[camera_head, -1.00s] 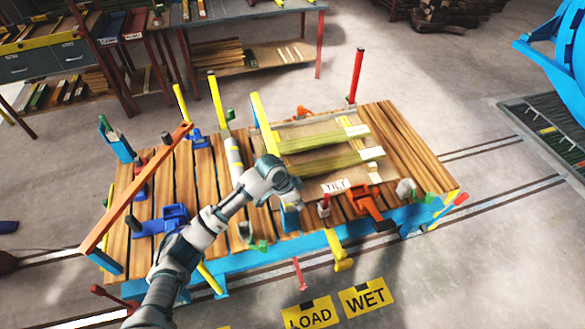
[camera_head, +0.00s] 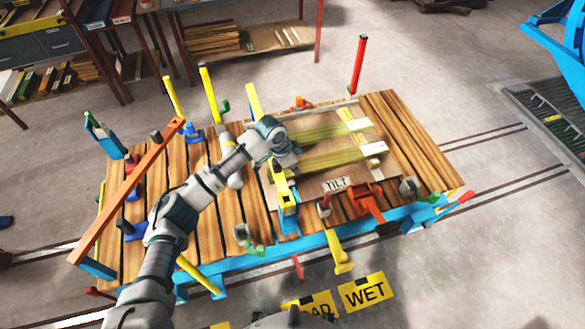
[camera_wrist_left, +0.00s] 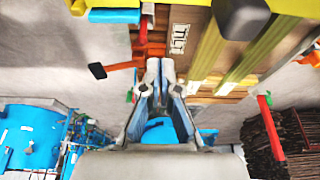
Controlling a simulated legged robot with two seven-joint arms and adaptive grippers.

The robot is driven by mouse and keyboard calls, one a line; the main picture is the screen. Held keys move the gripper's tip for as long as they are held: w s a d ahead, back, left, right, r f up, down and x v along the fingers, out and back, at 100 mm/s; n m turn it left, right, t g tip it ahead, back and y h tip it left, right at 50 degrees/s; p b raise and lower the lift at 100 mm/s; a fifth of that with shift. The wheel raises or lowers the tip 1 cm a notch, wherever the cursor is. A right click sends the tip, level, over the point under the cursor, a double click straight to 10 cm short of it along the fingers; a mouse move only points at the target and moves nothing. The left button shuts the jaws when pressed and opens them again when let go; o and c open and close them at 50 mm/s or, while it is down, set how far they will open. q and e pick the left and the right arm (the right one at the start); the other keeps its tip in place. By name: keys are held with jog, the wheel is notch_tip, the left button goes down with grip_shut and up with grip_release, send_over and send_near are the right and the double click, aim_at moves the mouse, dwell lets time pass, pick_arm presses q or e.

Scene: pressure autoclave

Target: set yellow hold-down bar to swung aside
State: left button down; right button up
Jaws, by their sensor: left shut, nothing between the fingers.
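A yellow bar shows on both sides of my left arm in the head view: its near part (camera_head: 281,184) is by a blue upright, and a yellow length (camera_head: 254,99) rises beyond the arm. My wrist hides the middle, so I cannot tell if they are one piece. My left gripper (camera_head: 294,153) is over the planked cart deck, just right of the near part; contact is unclear. In the left wrist view its fingertips (camera_wrist_left: 154,66) are together and empty, and a yellow bar (camera_wrist_left: 292,7) with a dark knob lies at top right. The right gripper is out of view.
Greenish planks (camera_head: 335,155) lie right of my gripper, behind a TILT label (camera_head: 335,184). An orange clamp (camera_head: 367,201) is at the deck's near edge. An orange bar (camera_head: 130,190) crosses the left end. A red post (camera_head: 358,65) stands at the back.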

pick_arm(q)
jog(key=s+x, duration=0.1)
jog(key=x, duration=0.6)
jog(key=a, duration=0.2)
jog(key=a+p, duration=0.1)
jog(key=a, duration=0.1)
jog(key=shift+s, duration=0.2)
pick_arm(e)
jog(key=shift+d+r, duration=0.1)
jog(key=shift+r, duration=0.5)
pick_arm(q)
jog(key=shift+a, duration=0.1)
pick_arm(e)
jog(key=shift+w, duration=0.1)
